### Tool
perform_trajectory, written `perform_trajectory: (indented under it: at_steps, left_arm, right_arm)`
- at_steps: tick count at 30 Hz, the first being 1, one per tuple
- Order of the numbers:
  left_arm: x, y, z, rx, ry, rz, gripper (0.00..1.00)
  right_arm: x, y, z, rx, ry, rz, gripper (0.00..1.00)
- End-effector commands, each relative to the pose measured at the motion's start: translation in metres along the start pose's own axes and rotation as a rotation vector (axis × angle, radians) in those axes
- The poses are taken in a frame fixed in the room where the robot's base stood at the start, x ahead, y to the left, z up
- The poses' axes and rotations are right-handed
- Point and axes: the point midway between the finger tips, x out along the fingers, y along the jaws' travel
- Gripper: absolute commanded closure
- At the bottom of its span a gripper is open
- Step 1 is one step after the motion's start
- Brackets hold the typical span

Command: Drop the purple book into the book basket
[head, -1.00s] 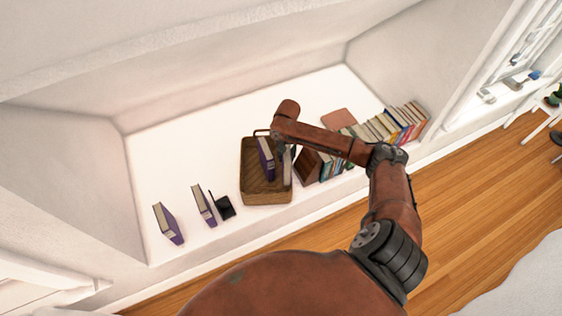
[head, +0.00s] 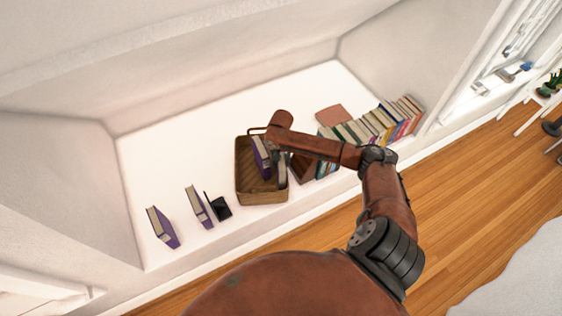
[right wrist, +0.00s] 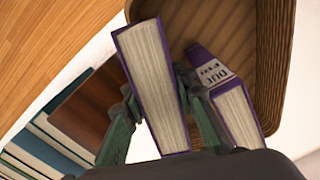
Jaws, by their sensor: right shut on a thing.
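The brown wicker book basket (head: 262,197) stands on the white ledge in the head view; its inner wall (right wrist: 270,65) shows in the right wrist view. My right gripper (right wrist: 156,88) is shut on a purple-covered book (right wrist: 152,85), one finger on each side. In the head view this held book (head: 282,170) is at the basket's right side, its lower part behind the front rim or wall. Another purple book (head: 261,157) is beside it in the basket, and shows in the right wrist view (right wrist: 236,112). Whether the held book touches the basket floor is hidden. My left gripper is out of view.
Two purple books (head: 162,228) (head: 199,207) stand on the ledge left of the basket, with a black object (head: 220,207) beside them. A long row of books (head: 372,127) stands to the right, close to the basket. The ledge behind the basket is clear.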

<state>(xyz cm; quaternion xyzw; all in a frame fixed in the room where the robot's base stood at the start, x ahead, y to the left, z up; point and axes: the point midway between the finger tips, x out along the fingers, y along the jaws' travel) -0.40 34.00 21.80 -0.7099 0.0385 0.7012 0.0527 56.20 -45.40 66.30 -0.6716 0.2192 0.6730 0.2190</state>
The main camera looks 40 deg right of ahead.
Motion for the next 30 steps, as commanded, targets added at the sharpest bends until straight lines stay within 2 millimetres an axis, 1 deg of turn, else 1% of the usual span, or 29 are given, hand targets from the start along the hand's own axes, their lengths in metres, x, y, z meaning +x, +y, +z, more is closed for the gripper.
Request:
perform_trajectory:
  at_steps: [3,10,11,18,26,30]
  left_arm:
    - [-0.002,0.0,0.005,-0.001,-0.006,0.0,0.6]
    - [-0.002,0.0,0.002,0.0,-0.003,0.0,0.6]
    - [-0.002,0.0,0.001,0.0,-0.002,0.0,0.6]
    - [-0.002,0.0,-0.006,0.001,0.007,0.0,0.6]
    - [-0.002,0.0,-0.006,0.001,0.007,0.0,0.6]
    - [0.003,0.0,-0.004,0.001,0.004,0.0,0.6]
  right_arm:
    - [0.001,-0.001,-0.001,-0.001,0.003,-0.001,1.0]
    - [0.005,-0.001,-0.001,-0.001,0.003,-0.001,1.0]
    - [0.006,0.0,0.0,-0.001,0.0,0.0,0.73]
    - [0.006,0.0,0.0,-0.001,0.0,0.0,0.57]
    - [0.006,0.0,0.0,-0.001,0.001,0.0,0.57]
    - [-0.003,0.0,-0.001,-0.001,0.003,-0.001,0.57]
